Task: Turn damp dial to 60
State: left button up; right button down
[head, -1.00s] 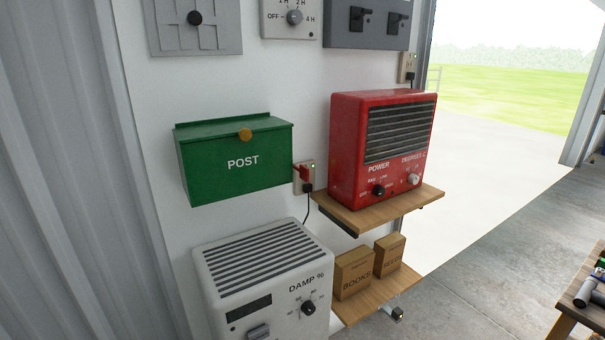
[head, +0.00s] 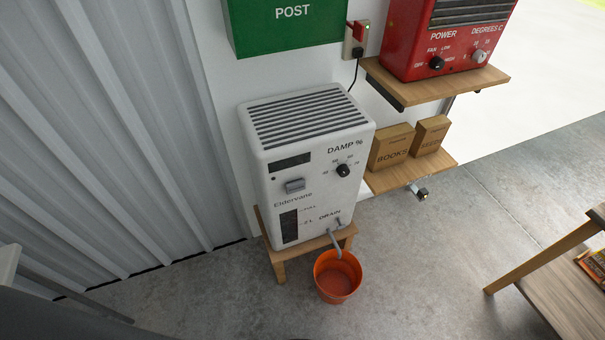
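The damp dial (head: 343,170) is a small black knob on the front of a white dehumidifier (head: 258,188), under the label DAMP %. Small numbers ring the dial, but they and the knob's pointer are too small to read surely. The dehumidifier stands on a low wooden stool (head: 279,266) against the white wall. Its front also has a dark display, a grey switch (head: 294,185), a dark level window and a drain spout. Neither of my grippers shows in the head view.
An orange bucket (head: 337,277) stands on the floor under the spout. Right of the dehumidifier, a low shelf (head: 440,172) holds boxes, below a shelf (head: 450,88) with a red heater (head: 450,40). A green post box (head: 290,25) hangs above. Concrete floor is open in front; a wooden table (head: 560,285) stands right.

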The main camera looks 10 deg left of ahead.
aim_at(343, 171)
jog(key=z, duration=2.5)
jog(key=i, duration=2.05)
jog(key=u, duration=2.9)
